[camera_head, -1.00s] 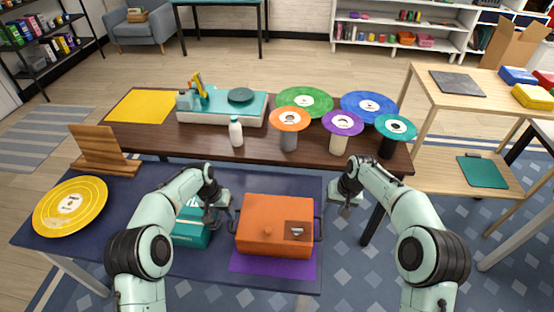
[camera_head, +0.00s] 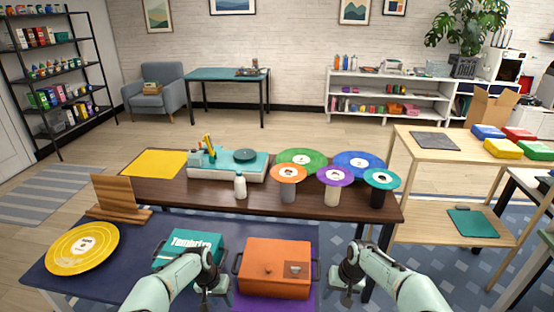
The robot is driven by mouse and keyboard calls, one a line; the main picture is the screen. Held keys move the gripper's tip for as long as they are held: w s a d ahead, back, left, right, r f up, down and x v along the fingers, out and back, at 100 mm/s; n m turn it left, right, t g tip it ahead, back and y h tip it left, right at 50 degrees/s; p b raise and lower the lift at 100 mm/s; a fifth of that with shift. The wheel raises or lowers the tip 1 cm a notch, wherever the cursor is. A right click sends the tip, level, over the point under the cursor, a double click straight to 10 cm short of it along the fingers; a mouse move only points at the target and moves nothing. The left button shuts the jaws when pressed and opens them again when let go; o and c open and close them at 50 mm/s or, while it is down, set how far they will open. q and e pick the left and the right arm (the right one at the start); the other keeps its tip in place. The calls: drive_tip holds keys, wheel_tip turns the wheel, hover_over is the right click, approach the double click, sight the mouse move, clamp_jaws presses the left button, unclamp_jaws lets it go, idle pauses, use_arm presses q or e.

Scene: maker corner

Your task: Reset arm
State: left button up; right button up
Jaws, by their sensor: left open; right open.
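My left gripper (camera_head: 214,290) is open and empty, left of the orange case and in front of the teal box. My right gripper (camera_head: 347,286) is open and empty, right of the orange case and past the blue table's right edge. The orange case (camera_head: 270,262) has dark side handles and sits on a purple mat (camera_head: 301,301) on the blue table (camera_head: 140,238). The teal lettered box (camera_head: 188,245) is partly hidden by my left arm. Neither gripper appears to touch anything.
A yellow disc (camera_head: 82,248) and a wooden stand (camera_head: 116,196) are at the left. The brown table (camera_head: 220,211) behind holds a turntable (camera_head: 228,165), a white bottle (camera_head: 240,187) and several coloured records on stands. A wooden shelf table (camera_head: 440,153) stands right.

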use_arm(q)
drive_tip(key=s+d+f+n+g+h, duration=0.1)
drive_tip(key=s+d+f+n, duration=0.1)
drive_tip(key=s+f, duration=1.5)
use_arm(e)
drive_tip(key=s+a+f+m+g+y, duration=0.1)
drive_tip(key=s+f, duration=0.6)
drive_tip(key=f, duration=0.3)
drive_tip(key=s+a+f, duration=0.2)
drive_tip(key=s+f, duration=0.6)
drive_tip(key=f, duration=0.2)
use_arm(q)
drive_tip(key=s+d+f+n, duration=0.1)
drive_tip(key=s, duration=0.9)
drive_tip(key=s+d+f+n, duration=0.1)
drive_tip(key=s+f+n, duration=0.1)
drive_tip(key=s, duration=0.8)
drive_tip(key=shift+s+d+f+g, duration=0.2)
drive_tip(key=shift+s+d+g, duration=0.1)
drive_tip(key=shift+d, duration=0.1)
use_arm(e)
drive_tip(key=s+a+f+m, duration=0.1)
drive_tip(key=s+f, duration=0.1)
drive_tip(key=s, duration=0.9)
drive_tip(key=s+a+f+m+g, duration=0.1)
drive_tip(key=s+f, duration=0.1)
drive_tip(key=s, duration=0.9)
drive_tip(key=shift+a+f, duration=0.15)
drive_tip(key=shift+f, duration=0.05)
drive_tip(key=shift+c, duration=0.3)
